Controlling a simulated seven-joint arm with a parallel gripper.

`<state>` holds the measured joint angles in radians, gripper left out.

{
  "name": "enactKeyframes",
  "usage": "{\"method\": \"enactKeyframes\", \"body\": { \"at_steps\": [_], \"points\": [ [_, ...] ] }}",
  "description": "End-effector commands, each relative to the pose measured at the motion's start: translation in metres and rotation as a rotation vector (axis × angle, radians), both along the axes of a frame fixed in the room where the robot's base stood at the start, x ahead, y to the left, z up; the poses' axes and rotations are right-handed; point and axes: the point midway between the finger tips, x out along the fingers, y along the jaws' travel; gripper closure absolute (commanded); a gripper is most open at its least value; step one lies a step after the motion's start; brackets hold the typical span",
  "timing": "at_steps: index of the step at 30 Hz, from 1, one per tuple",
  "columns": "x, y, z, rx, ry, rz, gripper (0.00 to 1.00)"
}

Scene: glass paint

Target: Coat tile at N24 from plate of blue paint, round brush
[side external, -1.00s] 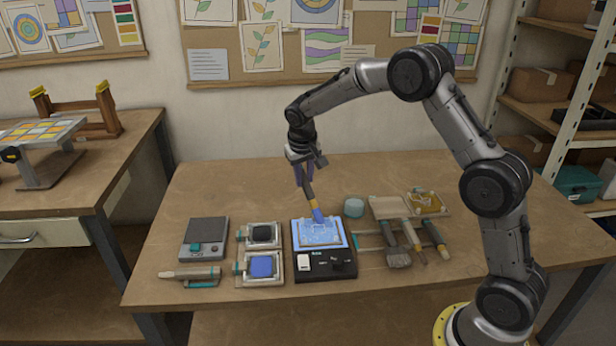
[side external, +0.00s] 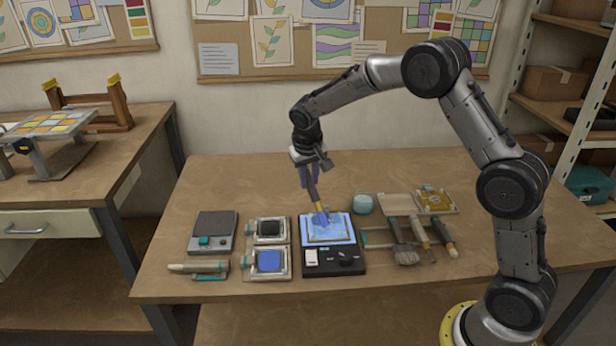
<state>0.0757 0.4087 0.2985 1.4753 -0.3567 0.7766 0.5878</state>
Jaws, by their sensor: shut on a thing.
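My gripper (side external: 311,184) is shut on the round brush (side external: 316,203). The brush is slightly tilted, and its blue bristles point down at the tile (side external: 340,236). The tile is a small square pane with a brownish edge on a lit pad. Blue shows over part of it, but the bristles hide some of the surface. The bristle tip appears to touch the tile, though I cannot be sure. The plate of blue paint (side external: 269,261) is to the left of the lit pad. No N24 label is readable.
A plate of dark paint (side external: 269,229) is behind the blue one. A grey scale-like device (side external: 213,230) stands at the left. The table's back left is clear.

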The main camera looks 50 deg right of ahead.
Motion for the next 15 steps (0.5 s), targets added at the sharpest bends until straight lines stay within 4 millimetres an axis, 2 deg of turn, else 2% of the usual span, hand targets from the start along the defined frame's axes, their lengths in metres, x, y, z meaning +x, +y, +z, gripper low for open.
{"method": "enactKeyframes", "body": {
  "at_steps": [15],
  "points": [
    [-0.019,-0.017,-0.001,0.000,0.004,-0.001,1.00]
  ]
}}
